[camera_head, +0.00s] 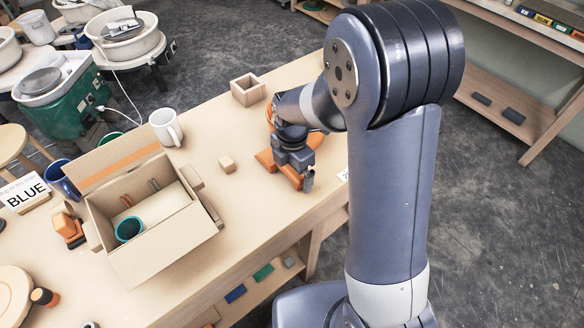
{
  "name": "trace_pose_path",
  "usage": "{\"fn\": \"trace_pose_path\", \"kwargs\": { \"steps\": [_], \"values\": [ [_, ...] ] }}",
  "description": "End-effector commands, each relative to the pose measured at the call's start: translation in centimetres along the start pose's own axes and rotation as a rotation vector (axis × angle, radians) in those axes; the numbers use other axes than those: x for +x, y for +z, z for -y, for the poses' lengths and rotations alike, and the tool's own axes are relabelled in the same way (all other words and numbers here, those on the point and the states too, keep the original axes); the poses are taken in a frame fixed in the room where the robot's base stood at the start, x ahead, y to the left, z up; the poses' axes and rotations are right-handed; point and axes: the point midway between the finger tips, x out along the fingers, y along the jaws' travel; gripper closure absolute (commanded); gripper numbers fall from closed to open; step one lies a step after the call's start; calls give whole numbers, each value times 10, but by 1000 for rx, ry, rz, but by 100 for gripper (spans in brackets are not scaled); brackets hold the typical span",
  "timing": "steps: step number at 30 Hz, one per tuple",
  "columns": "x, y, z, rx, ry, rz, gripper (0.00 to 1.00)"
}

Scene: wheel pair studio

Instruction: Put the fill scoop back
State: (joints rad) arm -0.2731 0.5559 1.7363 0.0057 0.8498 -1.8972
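My gripper (302,168) is low over the right part of the wooden workbench (235,205), beyond my large arm link. Dark grey and orange parts crowd together at its end, with a small metallic piece at the lower tip. I cannot tell which of these are fingers and which may be another object, or whether the gripper is open or shut. I cannot pick out a fill scoop with certainty. An open cardboard box (172,238) stands on the bench to the left, holding a teal cup (129,229) and small brown pieces.
A small wooden block (227,163) and a hollow square wooden box (247,90) stand on the bench. A white mug (166,128), a blue mug (62,180) and a BLUE sign (25,193) are by the cardboard box.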

Motion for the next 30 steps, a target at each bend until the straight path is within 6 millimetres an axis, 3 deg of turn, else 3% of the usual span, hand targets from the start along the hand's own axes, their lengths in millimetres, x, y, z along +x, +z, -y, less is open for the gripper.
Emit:
{"fn": "trace_pose_path", "kwargs": {
  "steps": [8,21,30],
  "values": [
    [-9,0,-1,0,3,1,0],
    [-98,0,0,0,5,2,0],
    [-123,0,0,0,0,0,0]
  ]
}}
